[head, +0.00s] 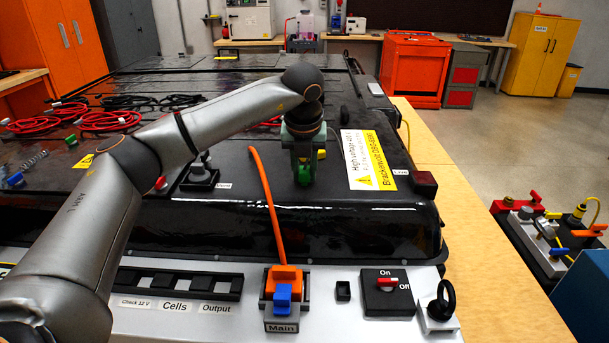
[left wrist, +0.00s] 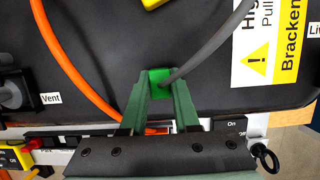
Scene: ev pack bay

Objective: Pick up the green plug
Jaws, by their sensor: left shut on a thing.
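The green plug (head: 304,175) is between the fingers of my left gripper (head: 303,168), over the front part of the black battery pack lid. In the left wrist view the green plug (left wrist: 159,83) sits between the tips of the green fingers (left wrist: 160,95), with a grey cable running from it up to the right. My left gripper is shut on it and points down. I cannot tell whether the plug touches the lid. My right gripper is in neither view.
An orange cable (head: 265,190) runs to the orange plug (head: 285,278) at the Main socket. The front panel holds a row of slots (head: 180,285), a red-handled On/Off switch (head: 388,292) and a black ring (head: 441,300). A yellow warning label (head: 380,160) lies right of the gripper.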

